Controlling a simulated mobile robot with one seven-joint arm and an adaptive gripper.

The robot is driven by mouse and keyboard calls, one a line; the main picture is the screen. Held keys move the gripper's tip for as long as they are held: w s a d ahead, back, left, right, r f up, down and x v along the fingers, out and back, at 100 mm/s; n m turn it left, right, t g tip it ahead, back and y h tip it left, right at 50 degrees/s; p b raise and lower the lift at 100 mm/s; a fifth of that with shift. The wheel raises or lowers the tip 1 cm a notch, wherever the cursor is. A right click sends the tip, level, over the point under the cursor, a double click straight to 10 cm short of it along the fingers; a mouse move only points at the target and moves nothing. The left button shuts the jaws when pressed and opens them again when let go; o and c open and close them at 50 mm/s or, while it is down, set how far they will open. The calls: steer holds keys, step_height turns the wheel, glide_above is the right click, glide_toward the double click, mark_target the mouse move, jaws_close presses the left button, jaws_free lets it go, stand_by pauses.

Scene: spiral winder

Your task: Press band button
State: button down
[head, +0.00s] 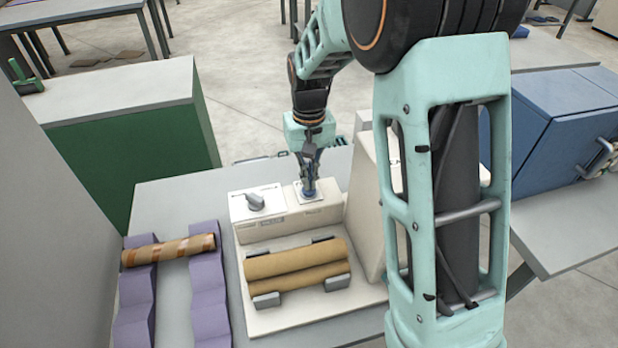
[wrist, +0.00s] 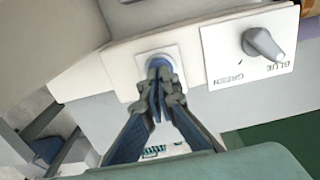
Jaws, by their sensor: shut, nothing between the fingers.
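The spiral winder (head: 275,225) is a cream machine on a grey table. A button on a square white plate (head: 322,194) sits on the right of its raised back box; the plate also shows in the wrist view (wrist: 144,59). My gripper (head: 309,191) is shut and empty, pointing down at the button. In the wrist view its fingertips (wrist: 158,68) cover most of the button, and only a blue edge shows. I cannot tell whether the fingertips touch it or how far it is pressed.
A grey selector knob (head: 255,201) sits left of the button, with BLUE and GREEN readable beside it in the wrist view. Brown rollers (head: 295,262) lie in front. A brown tube (head: 168,250) rests on purple cradles (head: 208,290) at left. A tall cream block (head: 365,205) stands close right.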

steer(key=shift+f, duration=0.1)
steer(key=shift+f+b, duration=0.6)
steer(key=shift+f, duration=0.2)
steer(key=shift+s, duration=0.2)
steer(key=shift+f, duration=0.15)
step_height(320, 180, up, 15)
steer(key=p, duration=0.3)
steer(key=shift+w+f, duration=0.15)
steer(key=shift+w, duration=0.05)
